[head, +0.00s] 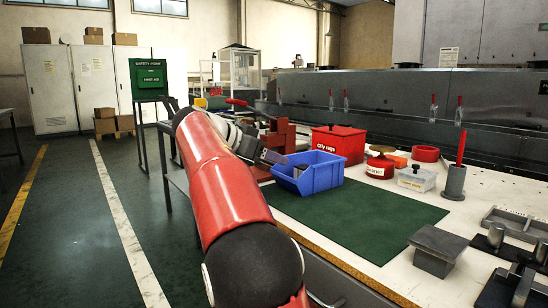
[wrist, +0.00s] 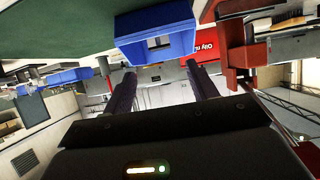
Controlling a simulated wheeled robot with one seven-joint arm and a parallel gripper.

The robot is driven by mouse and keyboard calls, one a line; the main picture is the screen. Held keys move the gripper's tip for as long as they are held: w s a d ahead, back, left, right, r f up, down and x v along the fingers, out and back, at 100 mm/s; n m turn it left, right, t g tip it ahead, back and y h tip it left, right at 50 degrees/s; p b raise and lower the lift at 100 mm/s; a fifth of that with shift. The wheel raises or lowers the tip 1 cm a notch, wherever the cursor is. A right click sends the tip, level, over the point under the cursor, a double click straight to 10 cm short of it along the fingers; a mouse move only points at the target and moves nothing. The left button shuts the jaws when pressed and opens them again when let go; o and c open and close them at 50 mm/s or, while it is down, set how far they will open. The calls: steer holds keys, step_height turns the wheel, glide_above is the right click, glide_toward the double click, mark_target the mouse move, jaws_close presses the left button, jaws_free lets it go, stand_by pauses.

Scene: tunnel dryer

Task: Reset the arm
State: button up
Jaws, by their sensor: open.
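My red arm reaches from the bottom of the head view toward the bench, with my gripper (head: 271,157) beside the left end of the blue bin (head: 312,173). In the wrist view my gripper (wrist: 160,72) shows two dark fingers spread apart, with nothing held between them. The wrist picture is turned over, with the blue bin (wrist: 157,38) and green mat (wrist: 60,32) at the top. I cannot tell whether the gripper touches the bin.
A red vise (head: 279,138) stands close behind my gripper, and the red oily-rags box (head: 338,143) behind the bin. A grey block (head: 437,247), red-handled holder (head: 455,180) and labelled tin (head: 380,168) stand to the right. The green mat (head: 365,215) is clear in front.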

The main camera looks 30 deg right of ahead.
stand_by(0.4)
steer(key=s+a+n+y, duration=0.1)
steer(key=s+a+f+n+t+p, duration=0.1)
steer(key=s+n, duration=0.1)
steer(key=s+a+n+t+y, duration=0.1)
steer(key=shift+s+f+y+p, duration=0.25)
steer(key=shift+f+y+p, duration=0.05)
steer(key=shift+f+p, duration=0.05)
steer(key=s+a+f+n+t+y+p, duration=0.1)
steer(key=s+a+f+n+y, duration=0.4)
steer(key=s+a, duration=0.5)
steer(key=s+a+f+n+t+y+p, duration=0.2)
steer(key=s+a+f+n+y, duration=0.3)
steer(key=s+a+f+n, duration=0.3)
steer(key=s+a+f+p, duration=0.1)
steer(key=s+a+f, duration=0.1)
steer(key=s+f, duration=0.2)
steer(key=shift+s+a+f+n+p, duration=0.2)
steer(key=shift+s+f+n+p, duration=0.15)
steer(key=shift+s, duration=0.35)
